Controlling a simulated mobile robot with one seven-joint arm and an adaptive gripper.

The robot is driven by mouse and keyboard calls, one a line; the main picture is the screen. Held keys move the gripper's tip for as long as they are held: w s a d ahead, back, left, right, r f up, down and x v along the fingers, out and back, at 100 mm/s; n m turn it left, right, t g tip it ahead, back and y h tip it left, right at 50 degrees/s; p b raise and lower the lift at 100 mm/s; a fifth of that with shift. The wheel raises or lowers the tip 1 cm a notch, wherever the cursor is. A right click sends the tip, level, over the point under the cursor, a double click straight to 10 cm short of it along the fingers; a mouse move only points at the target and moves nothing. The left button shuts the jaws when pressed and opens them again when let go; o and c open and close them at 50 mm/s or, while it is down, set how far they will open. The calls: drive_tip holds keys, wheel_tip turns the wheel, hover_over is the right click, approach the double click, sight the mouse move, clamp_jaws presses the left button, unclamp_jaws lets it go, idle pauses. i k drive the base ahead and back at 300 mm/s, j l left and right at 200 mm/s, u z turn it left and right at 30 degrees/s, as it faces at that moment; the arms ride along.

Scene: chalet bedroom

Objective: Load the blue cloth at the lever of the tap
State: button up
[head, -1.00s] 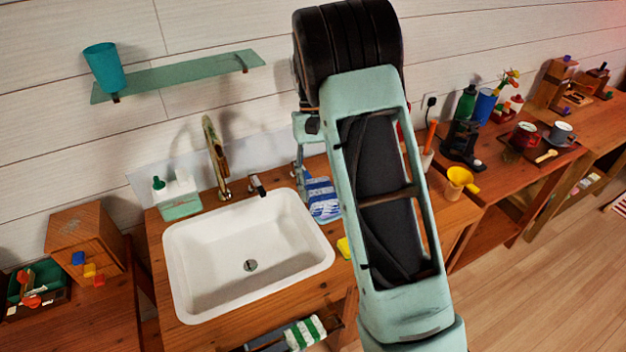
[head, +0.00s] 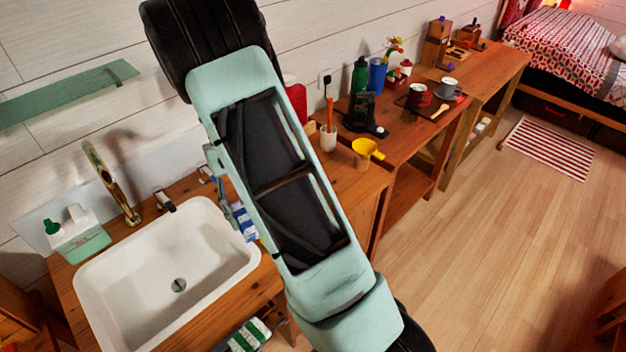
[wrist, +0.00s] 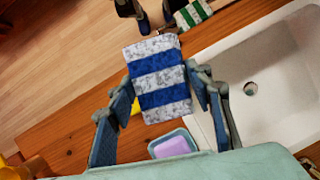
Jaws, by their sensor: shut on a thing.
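The blue cloth, striped blue and white (wrist: 160,80), hangs between the fingers of my gripper (wrist: 163,77) in the wrist view, and they are shut on it. In the head view the cloth (head: 244,222) shows only in part, beside the sink's right edge and half hidden behind my arm. The tap's brassy spout (head: 111,184) rises behind the sink. A dark lever (head: 165,201) stands to the right of the spout at the sink's back edge, to the left of the cloth and apart from it. The tap is not visible in the wrist view.
The white sink (head: 92,300) is set in a wooden counter. A soap dispenser caddy (head: 78,235) stands left of the tap. Purple soap (wrist: 172,146) sits in a dish near my gripper. A green striped cloth (head: 248,335) hangs in front. A yellow cup (head: 366,152) stands at right.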

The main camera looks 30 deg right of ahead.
sight(201, 167)
drive_tip(key=l, duration=0.3)
drive_tip(key=i+l, duration=0.15)
drive_tip(key=l, duration=0.2)
drive_tip(key=i+l+z, duration=0.1)
drive_tip(key=i+l, duration=0.3)
